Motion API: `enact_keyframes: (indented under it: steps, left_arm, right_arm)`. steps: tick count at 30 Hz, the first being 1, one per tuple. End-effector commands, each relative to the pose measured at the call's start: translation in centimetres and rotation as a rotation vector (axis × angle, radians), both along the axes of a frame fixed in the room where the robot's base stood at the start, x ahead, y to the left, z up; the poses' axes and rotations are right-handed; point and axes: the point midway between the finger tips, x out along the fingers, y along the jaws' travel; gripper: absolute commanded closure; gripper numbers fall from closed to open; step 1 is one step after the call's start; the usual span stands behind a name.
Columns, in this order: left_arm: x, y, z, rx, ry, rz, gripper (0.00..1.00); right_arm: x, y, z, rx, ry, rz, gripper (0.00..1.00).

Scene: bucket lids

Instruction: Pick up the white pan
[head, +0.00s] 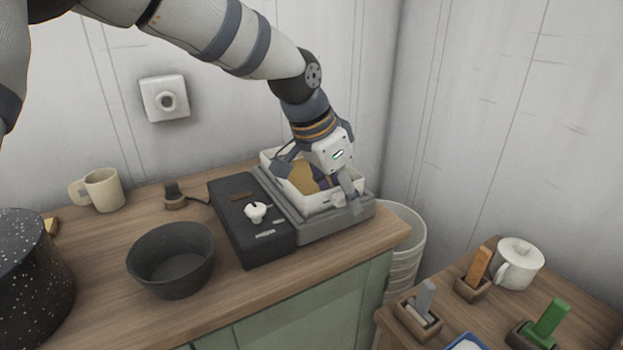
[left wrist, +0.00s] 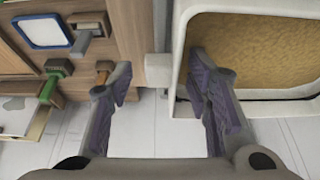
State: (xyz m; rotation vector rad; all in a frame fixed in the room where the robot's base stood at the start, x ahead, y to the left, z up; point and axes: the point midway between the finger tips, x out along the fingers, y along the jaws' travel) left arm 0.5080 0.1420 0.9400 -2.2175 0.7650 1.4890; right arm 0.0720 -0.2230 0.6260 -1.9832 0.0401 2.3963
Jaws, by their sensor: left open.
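The white pan (head: 318,202) is a rectangular, white-rimmed container holding something tan-brown. It sits on a grey-and-black appliance (head: 262,240) on the wooden counter. My left gripper (head: 320,178) points down over the pan, open and empty. My right gripper is not in view.
A dark bowl (head: 172,262), a beige mug (head: 104,190) and a speckled black pot (head: 30,270) stand left on the counter. A white bucket (head: 405,235) stands right of it.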

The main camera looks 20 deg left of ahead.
Motion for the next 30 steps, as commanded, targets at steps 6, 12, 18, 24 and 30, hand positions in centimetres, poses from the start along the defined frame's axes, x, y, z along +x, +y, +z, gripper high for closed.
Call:
enact_keyframes:
  steps: [6,12,18,24,30]
  left_arm:
    - [0.0,0.0,0.2,0.0,-0.005,0.0,0.64]
    - [0.0,0.0,0.2,0.0,-0.005,0.0,1.0]
    - [0.1,0.0,0.3,0.0,-0.007,0.001,1.0]
    - [0.2,0.0,0.9,-0.001,-0.009,0.001,1.0]
    - [-0.7,-0.2,5.0,0.0,-0.017,-0.001,1.0]
  right_arm:
    - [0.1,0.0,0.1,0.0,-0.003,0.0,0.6]
    - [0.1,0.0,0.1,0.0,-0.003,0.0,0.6]
    - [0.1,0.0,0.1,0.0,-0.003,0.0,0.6]
    - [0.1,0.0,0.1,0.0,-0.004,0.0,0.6]
    - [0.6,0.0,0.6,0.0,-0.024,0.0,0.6]
